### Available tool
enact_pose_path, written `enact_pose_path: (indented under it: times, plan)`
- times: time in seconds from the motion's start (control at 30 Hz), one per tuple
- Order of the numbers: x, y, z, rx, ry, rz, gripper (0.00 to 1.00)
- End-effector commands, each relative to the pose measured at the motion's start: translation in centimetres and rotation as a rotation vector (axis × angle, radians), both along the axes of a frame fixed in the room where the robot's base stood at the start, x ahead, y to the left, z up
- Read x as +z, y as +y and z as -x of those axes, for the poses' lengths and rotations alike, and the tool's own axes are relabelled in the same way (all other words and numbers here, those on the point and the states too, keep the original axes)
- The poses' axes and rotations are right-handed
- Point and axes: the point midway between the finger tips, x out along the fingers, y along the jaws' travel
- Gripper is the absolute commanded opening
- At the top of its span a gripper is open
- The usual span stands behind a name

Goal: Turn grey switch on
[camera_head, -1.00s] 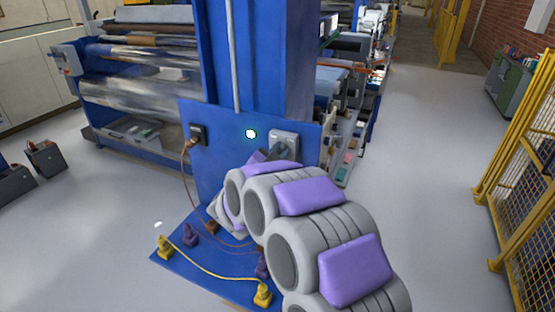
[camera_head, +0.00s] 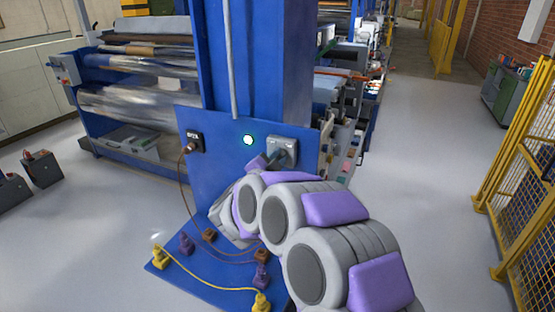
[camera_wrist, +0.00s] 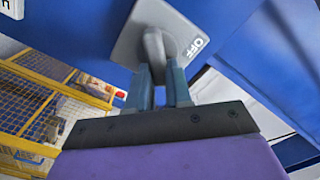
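The grey switch (camera_head: 287,143) is a rotary handle on a light grey box on the blue panel. In the wrist view the grey switch handle (camera_wrist: 155,48) sits on its plate, with the word OFF on the right side. My gripper (camera_wrist: 160,75) has its two fingers on either side of the handle, with the handle filling the narrow gap, so it looks shut on it. In the head view my gripper (camera_head: 272,162) reaches the lower left of the switch box, and my arm hides part of the panel below.
A lit white-green lamp (camera_head: 248,140) is left of the switch. A black socket (camera_head: 195,141) holds a brown cable plug. Yellow and purple plugs with cables stand on the blue base plate (camera_head: 200,278). Yellow mesh fencing (camera_head: 525,190) is at right; the grey floor between is clear.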

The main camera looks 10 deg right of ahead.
Motion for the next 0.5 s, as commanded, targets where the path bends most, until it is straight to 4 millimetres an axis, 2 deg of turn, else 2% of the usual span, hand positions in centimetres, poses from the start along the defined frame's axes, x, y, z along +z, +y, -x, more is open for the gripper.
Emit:
enact_pose_path:
  times: [0.03,0.27,0.5]
  plan:
    - [-0.56,0.04,0.05,0.000,0.011,-0.004,0.23]
    - [-0.23,0.00,0.15,-0.001,0.005,-0.002,0.45]
    - [-0.06,-0.01,0.20,-0.001,0.002,-0.001,0.45]
